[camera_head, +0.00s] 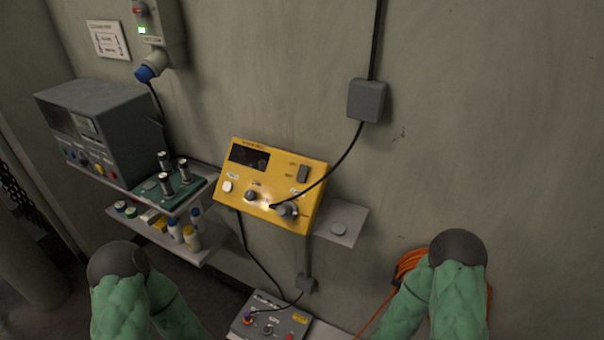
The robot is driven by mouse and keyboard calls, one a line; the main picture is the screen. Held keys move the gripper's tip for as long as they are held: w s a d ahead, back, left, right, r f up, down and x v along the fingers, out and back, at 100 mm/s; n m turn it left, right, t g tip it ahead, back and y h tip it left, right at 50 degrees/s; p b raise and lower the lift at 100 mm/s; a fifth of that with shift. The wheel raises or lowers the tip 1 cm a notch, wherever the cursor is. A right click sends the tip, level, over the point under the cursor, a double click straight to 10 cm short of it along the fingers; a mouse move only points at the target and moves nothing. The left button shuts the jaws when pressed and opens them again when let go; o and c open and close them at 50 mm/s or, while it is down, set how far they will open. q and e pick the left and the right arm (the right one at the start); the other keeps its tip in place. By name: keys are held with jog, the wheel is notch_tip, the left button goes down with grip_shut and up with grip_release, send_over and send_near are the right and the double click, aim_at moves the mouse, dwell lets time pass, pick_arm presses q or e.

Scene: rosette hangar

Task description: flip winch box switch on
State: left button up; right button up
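A yellow control box (272,186) sits on a wall shelf in the middle of the view. It has a dark display window (249,157), a black rocker switch (303,174) at its upper right, several knobs and a small glowing light. A smaller grey box (270,318) with knobs, buttons and a yellow label sits low at the bottom edge, partly cut off. The lettering is too small to tell which one is the winch box, or which way the rocker is set. My two green-sleeved arms show at the bottom left and bottom right, apart from both boxes. Neither gripper is in view.
A grey instrument case (98,128) and a green block with metal posts (168,188) stand on the left shelf, above small bottles. An orange cord (408,263) hangs behind my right arm.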

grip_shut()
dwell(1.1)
